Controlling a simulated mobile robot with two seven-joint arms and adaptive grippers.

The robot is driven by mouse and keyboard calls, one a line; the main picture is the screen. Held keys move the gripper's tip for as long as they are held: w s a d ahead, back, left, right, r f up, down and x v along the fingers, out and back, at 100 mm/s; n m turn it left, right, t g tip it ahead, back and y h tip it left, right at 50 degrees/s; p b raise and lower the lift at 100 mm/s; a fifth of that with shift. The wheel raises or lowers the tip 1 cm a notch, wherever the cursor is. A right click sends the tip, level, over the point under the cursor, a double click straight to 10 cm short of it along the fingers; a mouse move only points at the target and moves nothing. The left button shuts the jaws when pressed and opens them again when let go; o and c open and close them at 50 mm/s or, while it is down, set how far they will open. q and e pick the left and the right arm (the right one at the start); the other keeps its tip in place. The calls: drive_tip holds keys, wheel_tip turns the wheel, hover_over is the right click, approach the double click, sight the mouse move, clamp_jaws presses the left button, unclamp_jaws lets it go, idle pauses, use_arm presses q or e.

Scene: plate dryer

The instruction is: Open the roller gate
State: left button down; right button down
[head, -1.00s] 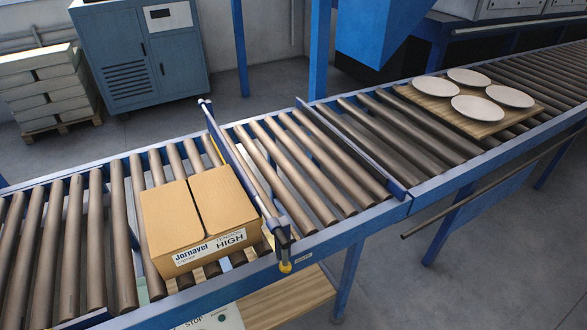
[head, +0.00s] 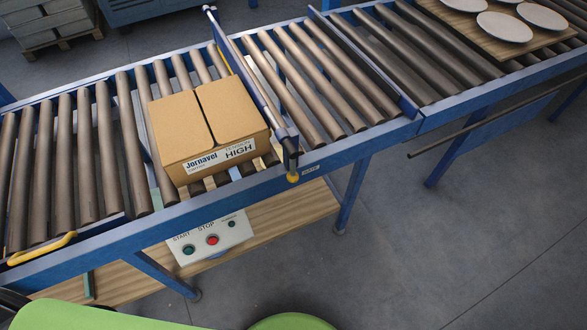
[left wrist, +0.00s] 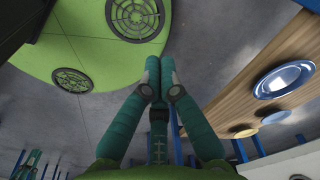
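A blue bar (head: 250,85) crosses the roller conveyor just right of a cardboard box. At its near end are an upright dark bracket and a round yellow knob (head: 293,178), with a small label beside it. Farther left, a yellow handle (head: 42,250) is on the near blue rail. I cannot tell which of these belongs to the roller gate. My left gripper (left wrist: 159,70) shows only in the left wrist view. Its teal fingers meet at the tips with nothing visible between them. My right gripper is in neither view.
The cardboard box (head: 205,130) sits on the rollers against the blue bar. A START/STOP panel (head: 210,238) is below the near rail. A wooden board (head: 455,28) carries white plates at upper right. A blue plate (left wrist: 285,80) lies on a wooden shelf. Floor before the conveyor is clear.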

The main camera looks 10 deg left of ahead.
use_arm(q)
drive_tip(key=w+a+r+m+t+b, duration=0.2)
drive_tip(key=w+r+t, duration=0.15)
drive_tip(key=w, duration=0.65)
drive_tip(key=w+a+r+m+t+b, duration=0.2)
drive_tip(key=w+r+b, duration=0.15)
drive_tip(key=w, duration=0.75)
drive_tip(key=w+r+m+t+b, duration=0.1)
drive_tip(key=w+r+t, duration=0.1)
drive_tip(key=r, duration=0.6)
drive_tip(key=w+d+r+m+t+b, duration=0.1)
drive_tip(key=w+r+m+t, duration=0.1)
drive_tip(key=w+r, duration=0.3)
drive_tip(key=w+d+r+m+t+b, duration=0.1)
drive_tip(key=w+r, duration=0.3)
drive_tip(key=r, duration=0.7)
drive_tip(key=shift+w+d+r+m+t+b, duration=0.15)
drive_tip(key=shift+w+m+t+b, duration=0.2)
drive_tip(key=shift+t, duration=0.3)
drive_tip(key=shift+w+d+r+m+t+h, duration=0.15)
drive_tip(key=shift+r+m+t+h, duration=0.15)
drive_tip(key=shift+m+h, duration=0.35)
drive_tip(key=s+d+r+m+g+h, duration=0.1)
drive_tip(key=s+d+m+h, duration=0.2)
drive_tip(key=m, duration=1.1)
drive_tip(key=d+h, duration=0.3)
drive_tip(key=h, duration=0.3)
drive_tip(key=shift+r, duration=0.3)
drive_tip(key=shift+w+d+h, duration=0.1)
drive_tip(key=shift+h, duration=0.15)
